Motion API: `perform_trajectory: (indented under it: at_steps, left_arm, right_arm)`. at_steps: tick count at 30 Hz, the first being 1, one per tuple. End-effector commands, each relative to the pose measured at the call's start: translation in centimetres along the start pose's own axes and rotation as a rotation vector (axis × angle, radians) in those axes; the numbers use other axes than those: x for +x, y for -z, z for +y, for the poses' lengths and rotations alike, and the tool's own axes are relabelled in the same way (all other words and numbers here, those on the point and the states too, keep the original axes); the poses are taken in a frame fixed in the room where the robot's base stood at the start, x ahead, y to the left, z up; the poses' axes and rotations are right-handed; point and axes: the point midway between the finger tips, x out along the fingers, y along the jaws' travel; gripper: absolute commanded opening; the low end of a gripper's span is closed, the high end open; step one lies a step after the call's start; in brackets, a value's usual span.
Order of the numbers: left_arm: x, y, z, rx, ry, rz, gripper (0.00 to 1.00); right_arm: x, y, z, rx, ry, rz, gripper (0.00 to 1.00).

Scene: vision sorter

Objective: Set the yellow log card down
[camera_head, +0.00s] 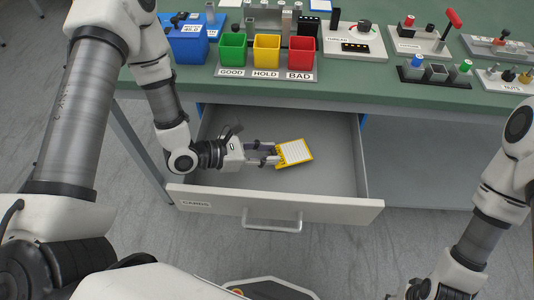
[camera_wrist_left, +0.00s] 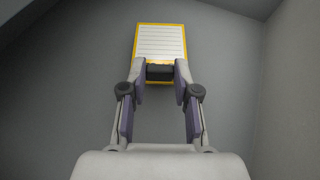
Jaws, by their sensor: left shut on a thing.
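The yellow log card (camera_head: 296,152) is a small card with a yellow border and a white lined face. My left gripper (camera_head: 275,154) is shut on the near edge of the card, inside the open drawer (camera_head: 340,180). In the left wrist view the card (camera_wrist_left: 160,40) extends beyond the fingertips of the left gripper (camera_wrist_left: 160,72). I cannot tell whether the card touches the drawer floor. My right arm is at the right of the head view, and its gripper is not clearly visible.
The drawer front, labelled CARDS, has a handle (camera_head: 272,224). The green bench (camera_head: 380,92) above carries green (camera_head: 232,48), yellow (camera_head: 266,49) and red (camera_head: 300,53) bins, a blue box (camera_head: 187,44) and several fixtures. The drawer floor around the card is bare.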

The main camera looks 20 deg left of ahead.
Motion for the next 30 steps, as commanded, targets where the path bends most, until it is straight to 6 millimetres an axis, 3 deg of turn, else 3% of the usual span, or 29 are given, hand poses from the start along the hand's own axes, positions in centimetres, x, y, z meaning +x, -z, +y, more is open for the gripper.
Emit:
perform_trajectory:
  at_steps: [20,21,23,30]
  left_arm:
    - [0.4,1.0,0.0,0.000,0.000,-0.001,0.07]
    - [0.4,1.0,0.0,0.000,0.000,-0.001,0.37]
    - [0.4,1.0,0.0,0.000,0.000,-0.001,0.55]
    - [0.4,1.0,0.0,0.000,0.000,-0.001,0.55]
  right_arm:
    - [0.6,0.0,0.0,0.000,0.000,0.000,0.40]
    - [0.6,0.0,0.0,0.000,0.000,0.000,0.40]
    - [0.6,0.0,0.0,0.000,0.000,0.000,0.40]
    - [0.6,0.0,0.0,0.000,0.000,0.000,0.40]
